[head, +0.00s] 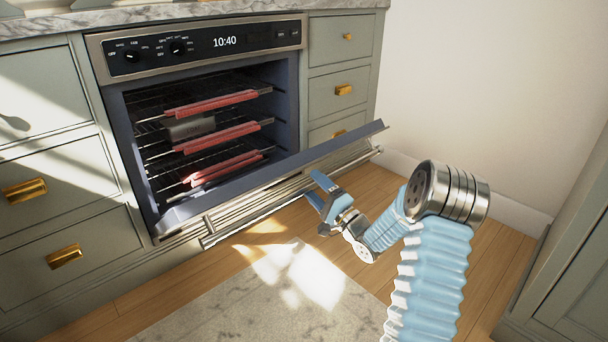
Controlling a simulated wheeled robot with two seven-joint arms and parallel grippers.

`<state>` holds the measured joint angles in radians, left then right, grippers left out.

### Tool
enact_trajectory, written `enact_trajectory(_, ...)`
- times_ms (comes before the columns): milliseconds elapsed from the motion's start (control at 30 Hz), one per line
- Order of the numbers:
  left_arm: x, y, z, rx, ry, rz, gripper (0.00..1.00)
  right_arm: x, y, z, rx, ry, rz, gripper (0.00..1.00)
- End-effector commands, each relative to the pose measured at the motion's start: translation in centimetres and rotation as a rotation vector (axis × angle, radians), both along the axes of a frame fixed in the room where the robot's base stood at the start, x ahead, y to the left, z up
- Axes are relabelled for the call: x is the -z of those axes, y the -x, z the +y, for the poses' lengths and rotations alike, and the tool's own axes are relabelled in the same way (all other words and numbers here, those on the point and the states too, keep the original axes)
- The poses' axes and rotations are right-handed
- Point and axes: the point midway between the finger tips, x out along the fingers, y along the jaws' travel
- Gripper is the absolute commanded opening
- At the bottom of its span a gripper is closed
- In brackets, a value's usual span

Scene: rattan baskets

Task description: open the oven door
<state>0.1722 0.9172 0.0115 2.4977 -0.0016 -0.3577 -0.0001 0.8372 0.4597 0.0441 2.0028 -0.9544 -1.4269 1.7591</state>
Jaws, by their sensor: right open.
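The oven (203,43) is built into the cabinets, and its interior with wire racks shows. The oven door (270,181) is tilted down and outward, partly open; its exact angle is hard to tell. The long metal door handle (236,228) runs along the outer side of the door. My right gripper (316,190), blue and silver, is open and empty in front of the door, close to the handle's right half. I cannot tell whether it touches the handle. My left gripper is not in view.
Red-edged racks (215,137) fill the oven. Drawers with brass pulls (65,256) flank it. A marble-patterned rug (235,308) lies on the wooden floor (380,183) in front. A white wall (480,80) and another cabinet (570,260) bound the right side.

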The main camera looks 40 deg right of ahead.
Motion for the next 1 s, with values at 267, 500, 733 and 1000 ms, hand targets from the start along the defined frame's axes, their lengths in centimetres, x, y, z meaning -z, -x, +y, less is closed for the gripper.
enact_trajectory(267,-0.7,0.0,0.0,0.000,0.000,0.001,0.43,1.4,5.5,-0.6,0.004,0.002,-0.007,0.50)
enact_trajectory(500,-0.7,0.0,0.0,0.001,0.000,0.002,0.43,1.9,6.7,-0.6,0.002,0.002,-0.006,0.50)
enact_trajectory(733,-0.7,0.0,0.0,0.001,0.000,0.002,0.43,2.2,6.9,-0.6,0.001,0.000,-0.001,0.50)
enact_trajectory(1000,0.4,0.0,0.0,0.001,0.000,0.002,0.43,4.1,7.4,-0.7,0.001,-0.003,0.000,0.50)
